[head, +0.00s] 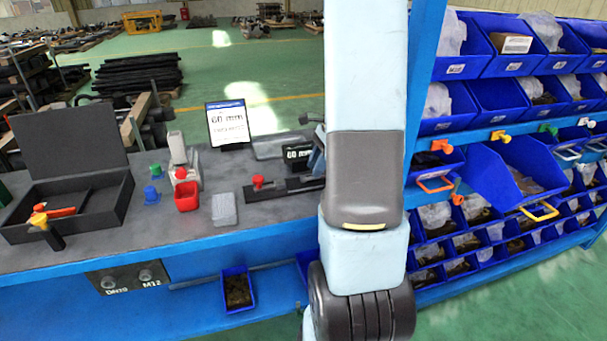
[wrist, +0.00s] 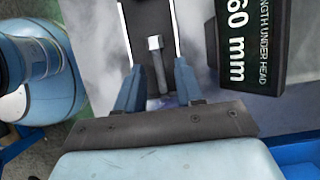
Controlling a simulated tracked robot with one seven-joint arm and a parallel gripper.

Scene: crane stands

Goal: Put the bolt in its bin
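In the wrist view a grey metal bolt (wrist: 158,65) with a hex head lies between the two blue fingers of my gripper (wrist: 157,80). Its head points away from my palm. There is a visible gap on each side, so my gripper is open around the bolt and not clamped on it. A dark strip lies beyond and around the bolt. A black block (wrist: 250,45) marked "60 mm" and "length under head" stands to the right; it also shows in the head view (head: 297,153). My arm hides the bolt in the head view. Blue bins (head: 520,180) fill the rack at right.
The grey bench (head: 265,215) carries a black open case (head: 75,190), a red cup (head: 187,196), a grey box (head: 224,209) and a "60 mm" sign (head: 228,124). A blue bin (head: 238,290) sits below the bench front. Colored clips (head: 500,136) hang on the rack.

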